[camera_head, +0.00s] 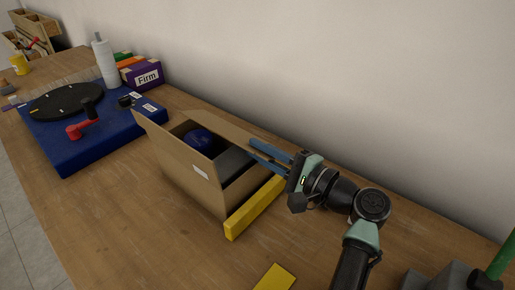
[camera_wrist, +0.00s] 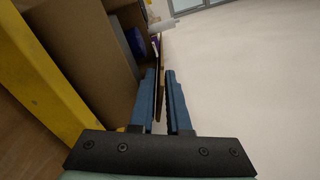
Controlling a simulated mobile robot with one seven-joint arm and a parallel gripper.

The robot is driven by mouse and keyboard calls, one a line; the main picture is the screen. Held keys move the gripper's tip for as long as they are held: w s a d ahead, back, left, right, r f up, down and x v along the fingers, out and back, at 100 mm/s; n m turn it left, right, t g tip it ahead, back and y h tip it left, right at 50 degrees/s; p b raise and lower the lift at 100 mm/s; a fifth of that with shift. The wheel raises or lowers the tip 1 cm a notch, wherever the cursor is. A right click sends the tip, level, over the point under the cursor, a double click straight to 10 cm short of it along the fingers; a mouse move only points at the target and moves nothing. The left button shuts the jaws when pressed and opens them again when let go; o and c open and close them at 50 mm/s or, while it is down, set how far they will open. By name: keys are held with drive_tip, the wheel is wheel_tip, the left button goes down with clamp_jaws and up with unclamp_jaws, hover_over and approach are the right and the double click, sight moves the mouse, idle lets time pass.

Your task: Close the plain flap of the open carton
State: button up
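The open brown carton (camera_head: 187,178) stands on the wooden table, with a white label on its front side. One flap (camera_head: 152,131) stands up at its left end, and another plain brown flap (camera_head: 222,124) rises along the wall side. Inside are a blue round item (camera_head: 198,138) and a dark grey item (camera_head: 233,162). My gripper (camera_head: 250,147) is at the carton's back right corner, its blue fingers apart. In the wrist view, a thin brown cardboard edge (camera_wrist: 159,88) shows between the fingers (camera_wrist: 160,82); whether they touch it I cannot tell.
A yellow bar (camera_head: 254,207) lies along the carton's right end. A blue turntable base (camera_head: 100,137) with a red handle stands to the left, and boxes marked "Firm" (camera_head: 142,76) stand behind. The wall is close behind the carton. The table in front is mostly clear.

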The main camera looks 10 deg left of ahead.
drive_tip(key=v, duration=0.6)
drive_tip(key=shift+s+d, duration=0.2)
drive_tip(key=shift+d, duration=0.1)
drive_tip(key=shift+c, duration=0.3)
